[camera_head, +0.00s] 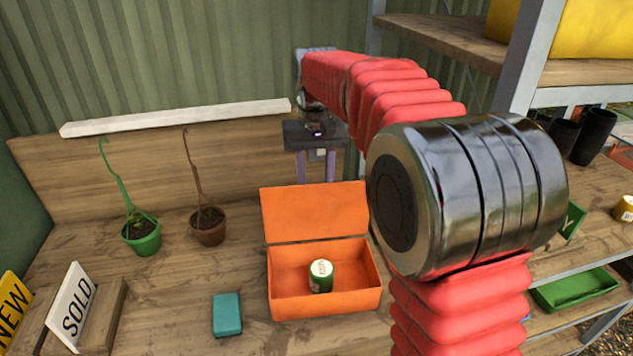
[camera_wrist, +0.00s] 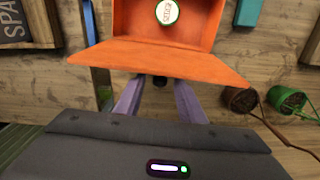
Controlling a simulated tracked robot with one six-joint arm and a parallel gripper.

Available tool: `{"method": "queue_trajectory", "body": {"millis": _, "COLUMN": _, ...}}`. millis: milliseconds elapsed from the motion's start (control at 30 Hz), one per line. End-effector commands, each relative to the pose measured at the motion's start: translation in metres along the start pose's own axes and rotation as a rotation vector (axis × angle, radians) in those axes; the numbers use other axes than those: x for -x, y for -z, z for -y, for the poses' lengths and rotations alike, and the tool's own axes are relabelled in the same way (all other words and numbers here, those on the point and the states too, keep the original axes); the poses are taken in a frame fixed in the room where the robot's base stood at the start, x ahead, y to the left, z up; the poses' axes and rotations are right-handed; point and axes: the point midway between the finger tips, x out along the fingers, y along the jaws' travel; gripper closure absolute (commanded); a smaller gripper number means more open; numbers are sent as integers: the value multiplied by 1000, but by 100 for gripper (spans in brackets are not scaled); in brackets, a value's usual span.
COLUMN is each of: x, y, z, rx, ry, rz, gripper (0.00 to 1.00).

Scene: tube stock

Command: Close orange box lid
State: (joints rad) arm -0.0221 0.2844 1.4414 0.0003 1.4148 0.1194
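The orange box (camera_head: 325,302) stands on the wooden bench with its lid (camera_head: 314,211) raised and leaning back. A green tin with a white label (camera_head: 320,276) stands inside; it also shows in the wrist view (camera_wrist: 167,11). My gripper (camera_head: 316,178) is behind the raised lid, its purple fingers pointing down. In the wrist view the lid (camera_wrist: 160,60) lies just beyond my fingertips (camera_wrist: 159,84). The fingers are apart with nothing held between them. Whether the tips touch the lid is hard to tell.
A green pot (camera_head: 142,238) and a brown pot (camera_head: 208,228) with thin plants stand left of the box. A teal block (camera_head: 227,314) lies front left. Shelving (camera_head: 525,75) stands right.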

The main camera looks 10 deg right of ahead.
Motion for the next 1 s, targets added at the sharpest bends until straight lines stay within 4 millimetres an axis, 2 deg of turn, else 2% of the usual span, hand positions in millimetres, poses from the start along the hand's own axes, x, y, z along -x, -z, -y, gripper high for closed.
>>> {"method": "queue_trajectory", "body": {"millis": 67, "x": 0, "y": 0, "z": 0, "rx": 0, "ry": 0, "rz": 0, "gripper": 69}}
{"method": "queue_trajectory", "body": {"millis": 500, "x": 0, "y": 0, "z": 0, "rx": 1, "ry": 0, "rz": 0, "gripper": 100}}
{"method": "queue_trajectory", "body": {"millis": 800, "x": 0, "y": 0, "z": 1, "rx": 1, "ry": 0, "rz": 0, "gripper": 100}}
{"method": "queue_trajectory", "body": {"millis": 833, "x": 0, "y": 0, "z": -4, "rx": -1, "ry": 0, "rz": 0, "gripper": 100}}
{"method": "queue_trajectory", "body": {"millis": 1000, "x": 1, "y": 0, "z": 1, "rx": 2, "ry": 0, "rz": -4, "gripper": 100}}
